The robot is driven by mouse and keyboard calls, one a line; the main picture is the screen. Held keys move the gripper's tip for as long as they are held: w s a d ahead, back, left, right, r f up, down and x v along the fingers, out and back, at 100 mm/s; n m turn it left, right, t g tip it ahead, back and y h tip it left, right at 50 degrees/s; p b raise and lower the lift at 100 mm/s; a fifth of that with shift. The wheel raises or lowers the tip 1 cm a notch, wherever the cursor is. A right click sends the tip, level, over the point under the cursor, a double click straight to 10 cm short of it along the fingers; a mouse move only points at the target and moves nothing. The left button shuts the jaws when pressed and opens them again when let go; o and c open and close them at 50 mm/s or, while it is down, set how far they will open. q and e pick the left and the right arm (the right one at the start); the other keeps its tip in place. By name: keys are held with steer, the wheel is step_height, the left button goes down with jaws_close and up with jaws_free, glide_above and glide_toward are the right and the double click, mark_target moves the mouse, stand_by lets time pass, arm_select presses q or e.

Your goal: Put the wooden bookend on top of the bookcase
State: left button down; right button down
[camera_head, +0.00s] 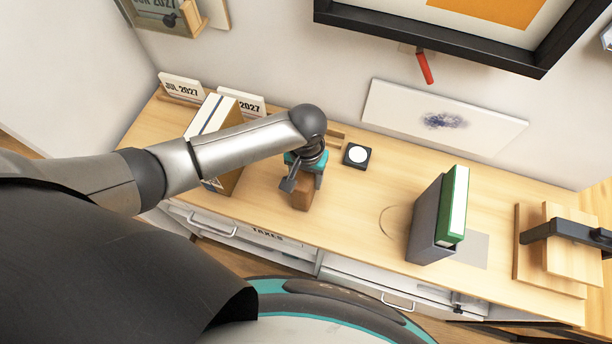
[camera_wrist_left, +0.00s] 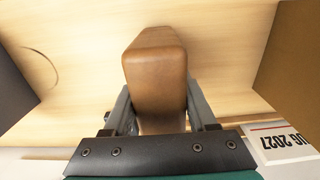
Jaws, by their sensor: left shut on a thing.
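A brown wooden block, which looks like the bookend (camera_head: 303,196), is held in my left gripper (camera_head: 304,176) above or on the front part of a light wood top (camera_head: 350,205). In the left wrist view the block (camera_wrist_left: 157,75) sits between the two fingers (camera_wrist_left: 157,105), which are shut on it. I cannot tell whether the block touches the wood. The wood top covers a white unit with drawers; I cannot tell if this is the bookcase, and no other bookcase shows clearly. My right gripper is not in view.
A grey and green binder holder (camera_head: 427,225) stands right of the gripper. A small black box with a white disc (camera_head: 357,155) lies behind it. Desk calendars (camera_head: 182,88) and a box file (camera_head: 215,115) stand at left. Wooden boards (camera_head: 540,275) with a black-armed object are at far right.

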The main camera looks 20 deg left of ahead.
arm_select(q)
steer(key=shift+w, duration=0.1)
steer(key=shift+c, duration=1)
jaws_free()
steer(key=shift+f, duration=0.15)
step_height(320, 180, up, 12)
steer(key=shift+r+p, duration=0.2)
steer(key=shift+p, duration=0.85)
